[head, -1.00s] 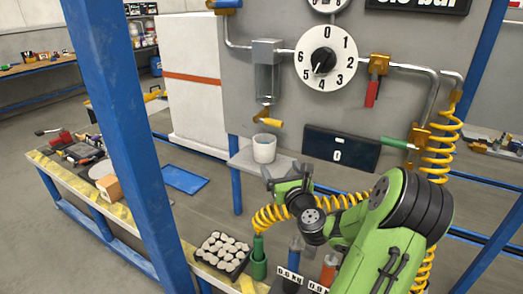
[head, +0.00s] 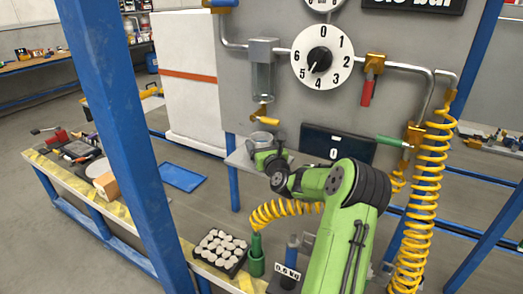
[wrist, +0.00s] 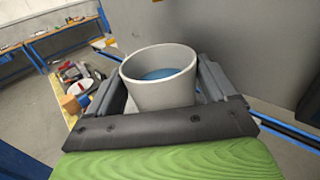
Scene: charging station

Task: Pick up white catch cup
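The white catch cup (head: 261,137) stands on a small grey shelf (head: 238,158) below the yellow-handled valve. In the wrist view the cup (wrist: 150,92) is upright with something blue inside. My gripper (head: 264,153) is at the cup, its near side hiding the cup's lower part in the head view. In the wrist view the dark fingers of my gripper (wrist: 162,75) lie on either side of the cup. They look open, with a slight gap at the right; contact at the left cannot be told.
The valve with a yellow handle (head: 267,121) and a clear cylinder (head: 262,78) hang just above the cup. A black display (head: 338,145) is at the shelf's right. Yellow coiled hoses (head: 430,200) hang at the right. A blue post (head: 125,140) stands at the left.

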